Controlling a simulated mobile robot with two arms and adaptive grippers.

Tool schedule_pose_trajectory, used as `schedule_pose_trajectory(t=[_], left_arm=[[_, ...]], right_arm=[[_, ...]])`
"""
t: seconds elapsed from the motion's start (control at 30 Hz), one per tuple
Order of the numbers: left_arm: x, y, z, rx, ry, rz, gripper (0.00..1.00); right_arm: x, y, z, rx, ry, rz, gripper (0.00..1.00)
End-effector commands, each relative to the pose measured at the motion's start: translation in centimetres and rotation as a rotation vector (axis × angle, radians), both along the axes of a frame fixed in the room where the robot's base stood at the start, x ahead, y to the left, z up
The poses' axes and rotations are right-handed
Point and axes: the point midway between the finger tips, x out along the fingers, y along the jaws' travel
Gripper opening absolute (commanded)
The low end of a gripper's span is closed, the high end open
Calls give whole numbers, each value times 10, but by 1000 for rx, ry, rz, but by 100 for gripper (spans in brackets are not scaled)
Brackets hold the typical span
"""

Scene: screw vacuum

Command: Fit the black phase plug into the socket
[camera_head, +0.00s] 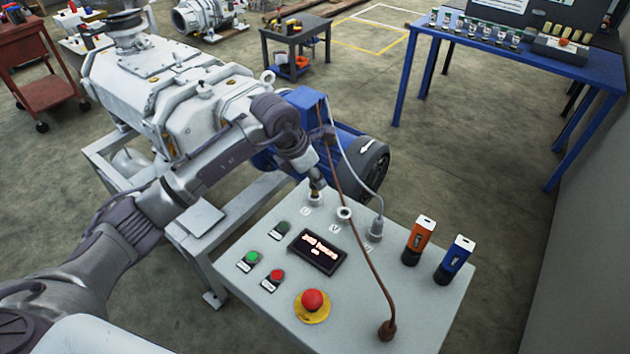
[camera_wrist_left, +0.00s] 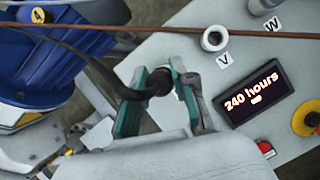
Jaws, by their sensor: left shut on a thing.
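The black phase plug (camera_wrist_left: 158,82) is between the green-edged fingers of my left gripper (camera_wrist_left: 158,92) in the left wrist view, its black cable running to the upper left. In the head view my left gripper (camera_head: 316,188) points down at the socket by the U label (camera_head: 305,211), on the back edge of the grey control panel (camera_head: 430,300). The gripper hides most of plug and socket, so I cannot tell whether the plug is seated. The V socket (camera_head: 344,213) is empty and also shows in the wrist view (camera_wrist_left: 213,39). My right gripper is not in view.
A grey plug (camera_head: 376,230) stands upright at the W position. A brown plug (camera_head: 387,330) rests on the panel, its cable (camera_head: 357,243) crossing above it. The panel holds a display (camera_head: 319,252), red emergency button (camera_head: 313,300), and orange (camera_head: 418,240) and blue (camera_head: 455,259) devices.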

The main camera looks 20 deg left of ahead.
Motion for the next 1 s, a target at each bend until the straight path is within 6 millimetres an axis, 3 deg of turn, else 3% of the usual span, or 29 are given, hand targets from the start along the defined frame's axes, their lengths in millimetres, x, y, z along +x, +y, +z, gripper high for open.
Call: schedule_pose_trajectory(t=[0.2, 0.53, 0.57, 0.7, 1.0], left_arm=[[-1, 0, -27, 0, 2, 1, 0], [0, 0, -32, 1, 1, 0, 0], [0, 0, -31, 1, 1, 0, 30], [0, 0, -30, 0, 1, 1, 51], [0, -1, -29, 0, 1, 1, 51]], right_arm=[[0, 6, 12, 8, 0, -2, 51], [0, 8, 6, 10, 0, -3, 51], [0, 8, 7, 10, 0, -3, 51], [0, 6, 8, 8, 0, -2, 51], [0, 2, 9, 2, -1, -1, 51]])
